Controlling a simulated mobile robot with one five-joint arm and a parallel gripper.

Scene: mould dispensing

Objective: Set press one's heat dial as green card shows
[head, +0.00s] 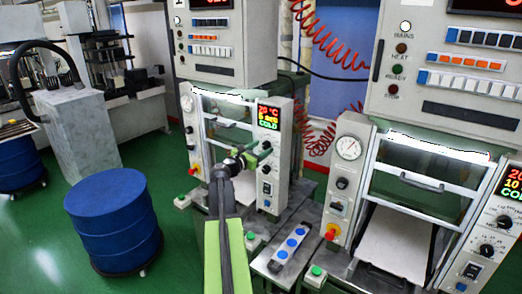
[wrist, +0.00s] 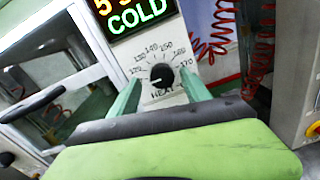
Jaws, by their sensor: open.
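The left press has a control panel (head: 267,163) whose display (wrist: 135,15) reads COLD; in the head view it reads 20 °C above a yellow line. Below the display is the heat dial (wrist: 161,76), a round black knob on a white plate with a printed scale up to 170. A pale mark shows on the knob's lower left side. My gripper (wrist: 162,86) is open, its two green fingers on either side of the knob; contact is unclear. I see no green card in either view.
A second press (head: 420,190) stands at the right with its own dial panel (head: 493,225). A bench panel with blue buttons (head: 290,243) lies between the presses. A blue drum (head: 112,215) stands on green floor at left. Red coiled hoses (head: 330,45) hang behind.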

